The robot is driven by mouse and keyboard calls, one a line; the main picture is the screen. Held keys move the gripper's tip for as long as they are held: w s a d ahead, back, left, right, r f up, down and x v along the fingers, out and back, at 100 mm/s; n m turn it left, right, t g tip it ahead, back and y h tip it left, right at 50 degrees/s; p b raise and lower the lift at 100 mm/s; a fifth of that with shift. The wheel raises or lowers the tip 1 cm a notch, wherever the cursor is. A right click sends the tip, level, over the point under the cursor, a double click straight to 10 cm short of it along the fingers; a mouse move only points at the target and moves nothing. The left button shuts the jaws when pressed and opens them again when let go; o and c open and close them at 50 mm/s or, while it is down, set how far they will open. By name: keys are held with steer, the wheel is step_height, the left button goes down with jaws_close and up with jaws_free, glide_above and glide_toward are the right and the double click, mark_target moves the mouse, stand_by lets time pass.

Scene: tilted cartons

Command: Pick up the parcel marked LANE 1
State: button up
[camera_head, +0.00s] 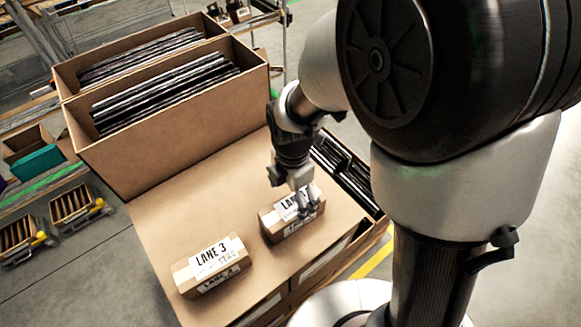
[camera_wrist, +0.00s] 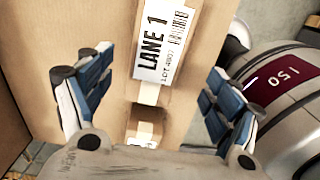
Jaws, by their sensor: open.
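The parcel marked LANE 1 (camera_wrist: 120,85) is a brown box with a white label (camera_wrist: 163,45). In the wrist view it lies in front of my open gripper (camera_wrist: 155,85), its label between the blue-padded fingers and a little beyond their tips. In the head view this parcel (camera_head: 275,228) lies on the large carton's top, and my gripper (camera_head: 305,203) is at its upper right, covering part of the label. The gripper is empty. Whether the fingers touch the parcel cannot be told.
A parcel marked LANE 3 (camera_head: 186,283) lies to the lower left on the same carton top (camera_head: 165,225). Tall open cartons (camera_head: 150,160) of dark flat items stand behind. More dark items (camera_head: 345,178) lie in a box at the right. Bare cardboard separates the two parcels.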

mark_target(292, 214)
steer(key=f+b, duration=0.1)
steer(key=f, duration=0.3)
steer(key=f+b, duration=0.1)
steer(key=f, duration=0.3)
steer(key=f+b, duration=0.2)
steer(key=f, duration=0.1)
steer(key=shift+w+d+f, duration=0.1)
steer(key=shift+w+f, duration=0.15)
steer(key=shift+f, duration=0.15)
steer(key=shift+r, duration=0.1)
steer(key=shift+c, duration=0.5)
steer(key=c, duration=1.3)
